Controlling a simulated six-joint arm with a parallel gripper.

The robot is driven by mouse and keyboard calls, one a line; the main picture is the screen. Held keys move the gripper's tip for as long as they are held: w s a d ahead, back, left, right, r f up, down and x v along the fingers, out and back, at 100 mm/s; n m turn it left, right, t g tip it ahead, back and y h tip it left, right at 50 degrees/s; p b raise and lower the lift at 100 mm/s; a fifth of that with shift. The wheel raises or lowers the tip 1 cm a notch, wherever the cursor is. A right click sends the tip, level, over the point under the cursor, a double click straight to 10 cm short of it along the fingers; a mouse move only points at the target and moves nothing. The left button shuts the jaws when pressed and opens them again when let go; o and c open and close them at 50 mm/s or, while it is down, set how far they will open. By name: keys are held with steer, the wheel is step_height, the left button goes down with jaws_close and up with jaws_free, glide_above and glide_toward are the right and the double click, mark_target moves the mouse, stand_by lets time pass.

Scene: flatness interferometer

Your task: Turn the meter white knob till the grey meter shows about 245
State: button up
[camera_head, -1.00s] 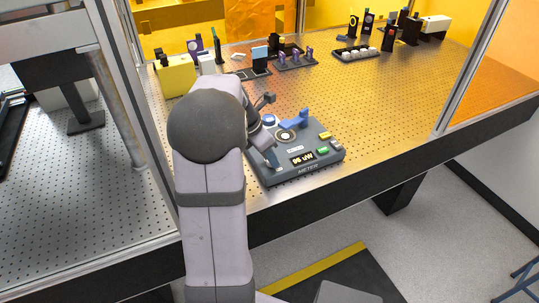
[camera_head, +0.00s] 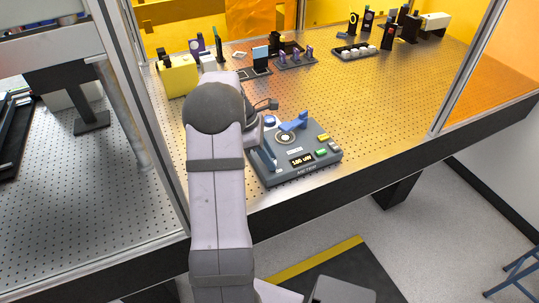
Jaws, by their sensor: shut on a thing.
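The grey meter (camera_head: 325,165) sits near the front edge of the perforated table, at the picture's middle. Its small lit display (camera_head: 302,160) seems to read somewhere from 100 to 180 uW; the digits are too small to be sure. My gripper (camera_head: 262,156) is over the meter's left side, mostly hidden behind my own arm, and is shut on the white knob. The arm covers the held knob, so its angle is not visible. A round dial (camera_head: 285,138) with a pale centre shows to the right, apart from the gripper.
A blue knob (camera_head: 270,120) and a blue lever (camera_head: 298,122) stand on the meter's back part. Green (camera_head: 321,153) and yellow (camera_head: 323,138) buttons are on its right. A yellow box (camera_head: 178,76) and optics stand farther back. The table's right middle is clear.

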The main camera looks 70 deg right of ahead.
mark_target(260, 167)
stand_by(0.4)
steer(key=o, duration=1)
steer(key=shift+r, duration=0.1)
steer(key=shift+b+v, duration=1.05)
steer(key=shift+v, duration=2.6)
